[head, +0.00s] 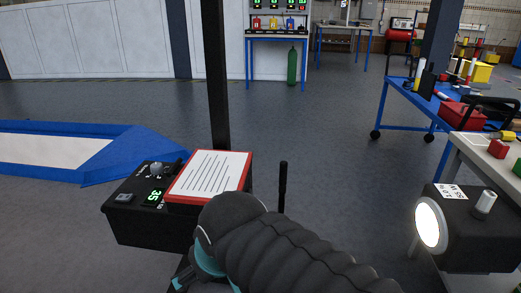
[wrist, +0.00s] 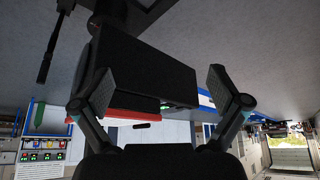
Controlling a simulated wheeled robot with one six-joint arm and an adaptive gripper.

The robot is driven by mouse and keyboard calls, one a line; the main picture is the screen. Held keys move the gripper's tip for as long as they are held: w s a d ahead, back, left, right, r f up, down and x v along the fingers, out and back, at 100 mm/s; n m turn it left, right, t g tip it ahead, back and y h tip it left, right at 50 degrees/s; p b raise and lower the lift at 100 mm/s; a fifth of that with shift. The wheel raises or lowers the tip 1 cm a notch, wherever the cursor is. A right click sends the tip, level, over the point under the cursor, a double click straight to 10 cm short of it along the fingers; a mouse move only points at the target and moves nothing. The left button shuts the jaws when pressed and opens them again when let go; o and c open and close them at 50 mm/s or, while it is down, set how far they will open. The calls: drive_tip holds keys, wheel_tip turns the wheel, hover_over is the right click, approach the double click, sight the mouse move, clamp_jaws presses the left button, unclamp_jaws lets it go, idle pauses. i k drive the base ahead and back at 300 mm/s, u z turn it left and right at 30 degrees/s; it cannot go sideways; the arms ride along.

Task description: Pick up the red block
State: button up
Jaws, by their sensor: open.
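A small red block (head: 498,148) stands on a light-topped table (head: 470,150) at the right edge of the head view. A green block (head: 517,168), cut off by the picture edge, is close beside it. My gripper (wrist: 160,82) is open and empty in the wrist view, its two fingers wide apart. A dark box lies beyond the fingers there. In the head view my arm covers the bottom middle and my gripper's fingers cannot be made out. The red block cannot be made out in the wrist view.
A black console (head: 150,212) with a red-framed sheet (head: 212,176) stands left of my arm. A black lamp box (head: 470,235) is at the lower right. A blue bench (head: 400,95) with tools stands behind the table. A blue ramp (head: 130,150) lies at the left.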

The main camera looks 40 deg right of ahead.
sight(499, 149)
drive_tip(key=k, duration=1.05)
drive_tip(key=z, duration=0.65)
drive_tip(key=i, duration=0.55)
drive_tip(key=z, duration=1.15)
drive_tip(key=i, duration=0.8)
drive_tip(key=z, duration=0.9)
